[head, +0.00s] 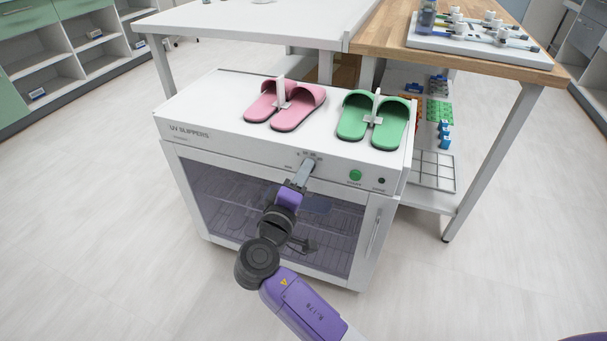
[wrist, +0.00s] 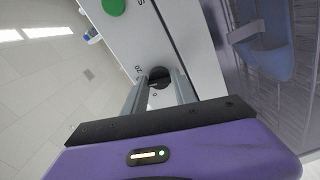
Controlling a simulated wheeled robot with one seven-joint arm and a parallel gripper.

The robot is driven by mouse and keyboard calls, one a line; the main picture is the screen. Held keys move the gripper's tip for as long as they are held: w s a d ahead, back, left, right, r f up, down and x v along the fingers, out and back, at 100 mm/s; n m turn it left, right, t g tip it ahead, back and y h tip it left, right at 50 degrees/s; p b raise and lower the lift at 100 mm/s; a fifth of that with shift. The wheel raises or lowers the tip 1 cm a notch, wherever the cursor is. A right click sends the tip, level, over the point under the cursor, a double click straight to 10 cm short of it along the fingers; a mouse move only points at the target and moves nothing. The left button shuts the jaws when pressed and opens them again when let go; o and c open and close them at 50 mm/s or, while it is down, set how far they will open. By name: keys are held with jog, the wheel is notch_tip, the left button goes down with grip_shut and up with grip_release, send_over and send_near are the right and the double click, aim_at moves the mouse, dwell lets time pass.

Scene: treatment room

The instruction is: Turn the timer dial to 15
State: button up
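The timer dial (wrist: 160,75) is a small black knob on the white front panel of the UV slippers cabinet (head: 240,130). In the wrist view it sits between my two fingertips, which stand against its sides with no clear gap. My gripper (head: 306,168) reaches up to the panel in the head view and hides most of the dial there. My gripper (wrist: 161,82) looks shut on the dial. Marks including "20" and "0" show beside it in the wrist view; the dial's pointer cannot be made out, so its setting is unclear.
A green button (head: 355,175) and a small black knob (head: 381,181) lie right of the dial. Pink slippers (head: 297,108) and green slippers (head: 386,125) stand on the cabinet top. The cabinet's glass door (head: 225,200) is below, with a handle (head: 376,232). A table (head: 500,68) stands behind.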

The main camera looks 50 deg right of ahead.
jog(key=o, duration=0.3)
jog(key=shift+a, duration=0.1)
jog(key=p+v, duration=0.1)
jog(key=v, duration=0.6)
jog(key=shift+s+a+p, duration=0.15)
jog(key=shift+a+p, duration=0.15)
jog(key=shift+p, duration=0.1)
